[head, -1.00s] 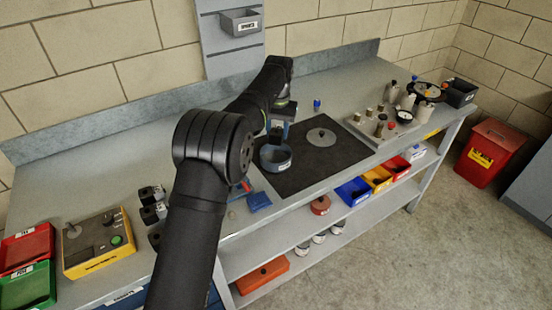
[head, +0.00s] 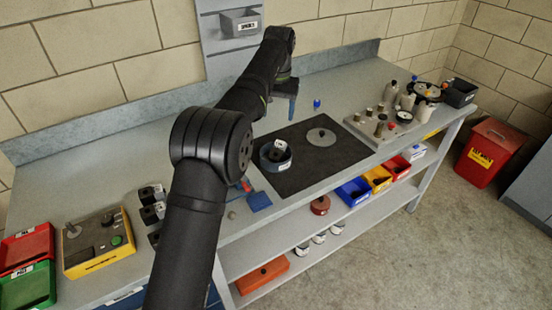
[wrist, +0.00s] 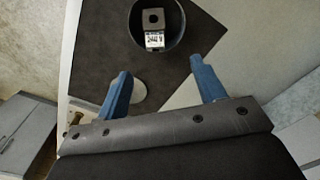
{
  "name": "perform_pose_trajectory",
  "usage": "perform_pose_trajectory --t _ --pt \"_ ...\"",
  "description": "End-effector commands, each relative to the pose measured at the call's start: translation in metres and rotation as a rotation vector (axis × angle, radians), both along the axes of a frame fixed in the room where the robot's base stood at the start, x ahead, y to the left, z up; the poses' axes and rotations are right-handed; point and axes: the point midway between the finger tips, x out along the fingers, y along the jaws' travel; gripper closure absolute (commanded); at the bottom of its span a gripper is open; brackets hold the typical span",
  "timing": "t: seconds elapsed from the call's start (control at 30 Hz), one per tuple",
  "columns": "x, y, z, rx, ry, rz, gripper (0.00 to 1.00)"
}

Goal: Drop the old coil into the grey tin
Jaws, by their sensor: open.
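The grey tin (head: 271,166) is a round, blue-grey, open-topped container standing on the dark mat. A dark block-shaped coil (head: 275,153) with a white label sits inside it. In the wrist view the tin (wrist: 178,36) is at the top, and the coil (wrist: 153,19) lies within its rim with the label facing me. My gripper (head: 292,108) is raised above and behind the tin, clear of it. Its two blue fingers (wrist: 160,84) are spread with nothing between them in the wrist view.
A round grey disc (head: 321,138) with a dark knob lies on the mat (head: 300,175) right of the tin. Further right is a fixture board (head: 366,133) with several cylinders. Small dark blocks (head: 150,194) and a yellow control box (head: 98,243) stand at left.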

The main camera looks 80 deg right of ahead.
Motion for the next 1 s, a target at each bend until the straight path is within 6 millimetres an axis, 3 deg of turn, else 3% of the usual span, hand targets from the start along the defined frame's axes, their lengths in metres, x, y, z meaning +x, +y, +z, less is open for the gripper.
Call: perform_pose_trajectory --t 0.2,0.43,0.77,1.0 --pt "-0.001 -0.001 0.032 -0.001 0.000 0.000 0.37" --pt "-0.001 0.000 0.043 0.002 0.000 0.000 0.37" --pt "-0.001 0.000 0.040 0.002 0.000 0.000 0.37" --pt "0.000 0.001 0.012 0.004 0.000 0.000 0.37"
